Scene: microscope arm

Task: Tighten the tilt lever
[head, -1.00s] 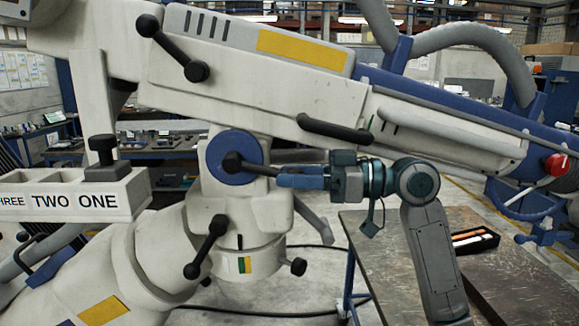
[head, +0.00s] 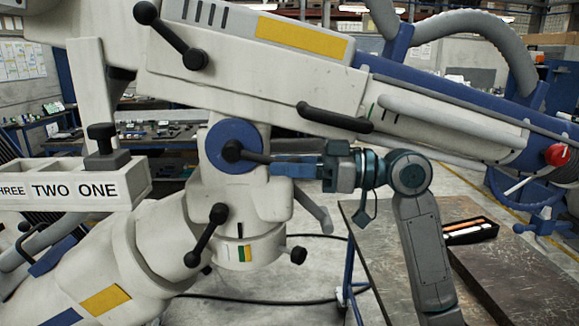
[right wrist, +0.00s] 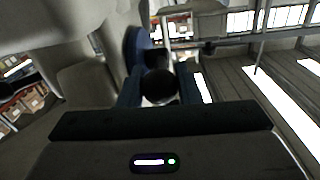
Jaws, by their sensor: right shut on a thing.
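The tilt lever (head: 250,156) is a black lever on a round blue disc (head: 219,135) at the joint of the pale microscope arm. It points right, almost level and slightly down. My right gripper (head: 279,164) comes from the right and is shut on the lever's outer end. Its blue fingers hide that end in the head view. In the right wrist view, a dark round knob (right wrist: 160,84) shows between my right gripper's two fingers (right wrist: 160,92). My left gripper is not in view.
Other black levers sit on the arm at upper left (head: 172,37), below the disc (head: 207,234) and on the upper beam (head: 334,118). A labelled tray (head: 75,190) is at left.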

